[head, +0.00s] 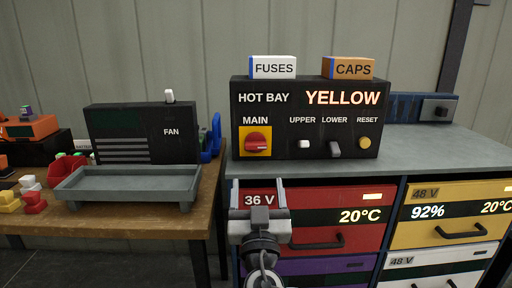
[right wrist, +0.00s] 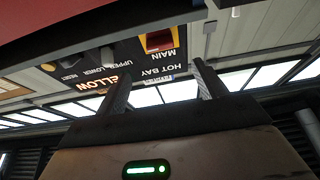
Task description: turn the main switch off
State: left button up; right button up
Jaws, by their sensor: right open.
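The main switch (head: 257,145) is a red rotary knob on a yellow plate, under the label MAIN on a black control panel (head: 285,115). Its grip bar lies roughly horizontal. In the right wrist view the picture is upside down, and the switch (right wrist: 160,41) shows at the top, beyond the fingers. My right gripper (head: 263,188) is open and empty, below the switch and in front of the red drawer; it is apart from the knob. Its two fingers (right wrist: 162,78) also show spread in the right wrist view. My left gripper is not in view.
The panel also carries an UPPER switch (head: 303,144), a LOWER switch (head: 334,149) and a yellow RESET button (head: 364,143). FUSES (head: 273,67) and CAPS (head: 348,68) boxes stand on top. A FAN unit (head: 135,132) and grey tray (head: 130,183) stand left. Drawers lie below.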

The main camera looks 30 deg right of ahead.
aim_at(256, 150)
jog(key=p+x, duration=0.3)
jog(key=x, duration=0.8)
jog(key=shift+w, duration=0.2)
jog(key=c, duration=1)
